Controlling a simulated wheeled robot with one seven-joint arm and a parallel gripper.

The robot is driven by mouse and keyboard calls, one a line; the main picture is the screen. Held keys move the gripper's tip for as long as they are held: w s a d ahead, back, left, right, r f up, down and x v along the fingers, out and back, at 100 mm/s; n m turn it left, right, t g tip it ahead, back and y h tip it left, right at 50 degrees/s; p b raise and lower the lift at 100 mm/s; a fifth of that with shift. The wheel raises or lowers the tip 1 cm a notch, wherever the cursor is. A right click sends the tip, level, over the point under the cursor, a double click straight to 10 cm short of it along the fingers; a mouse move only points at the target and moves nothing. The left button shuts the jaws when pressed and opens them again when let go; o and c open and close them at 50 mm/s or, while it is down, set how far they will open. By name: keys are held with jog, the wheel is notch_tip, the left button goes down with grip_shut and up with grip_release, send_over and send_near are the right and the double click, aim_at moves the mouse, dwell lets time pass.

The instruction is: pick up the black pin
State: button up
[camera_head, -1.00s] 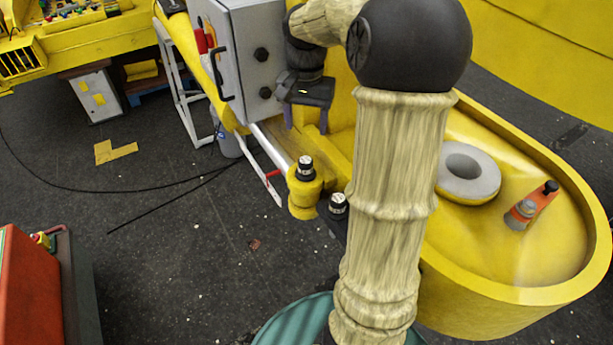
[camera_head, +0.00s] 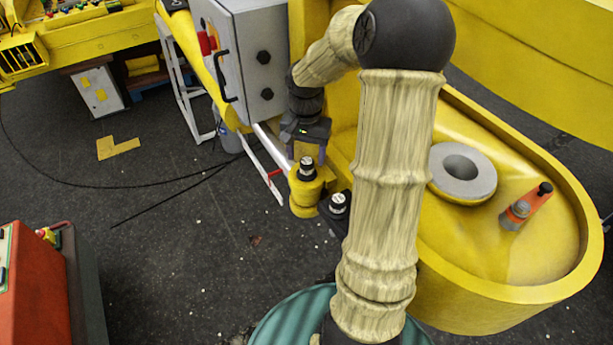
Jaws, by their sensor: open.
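A black pin (camera_head: 306,168) with a pale top stands upright in a yellow boss (camera_head: 305,198), near the middle of the view. A similar black pin (camera_head: 338,204) stands just to its right and nearer to me. My gripper (camera_head: 309,158) points down close behind and above the first pin. Its jaws are open, with a finger on each side and yellow showing between them. I cannot tell whether the fingers touch the pin or reach around it. The fingertips are partly hidden behind the pin.
A grey cabinet (camera_head: 240,60) with a black handle stands left of my gripper. At the right, a yellow rounded platform (camera_head: 520,275) carries a grey ring (camera_head: 463,168) and an orange bracket (camera_head: 526,205) with a dark knob. An orange-red box (camera_head: 35,290) stands at lower left. Dark floor between is mostly clear.

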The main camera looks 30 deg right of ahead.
aim_at(307, 161)
notch_tip(307, 161, down, 3)
jog(key=shift+s+d+f+p, duration=0.1)
jog(key=shift+f+p, duration=0.05)
jog(key=shift+p, duration=0.45)
jog(key=shift+f, duration=0.3)
jog(key=shift+s, duration=0.1)
jog(key=shift+w, duration=0.2)
jog(key=shift+s, duration=0.2)
jog(key=c, duration=0.7)
jog(key=shift+r, duration=0.1)
grip_shut()
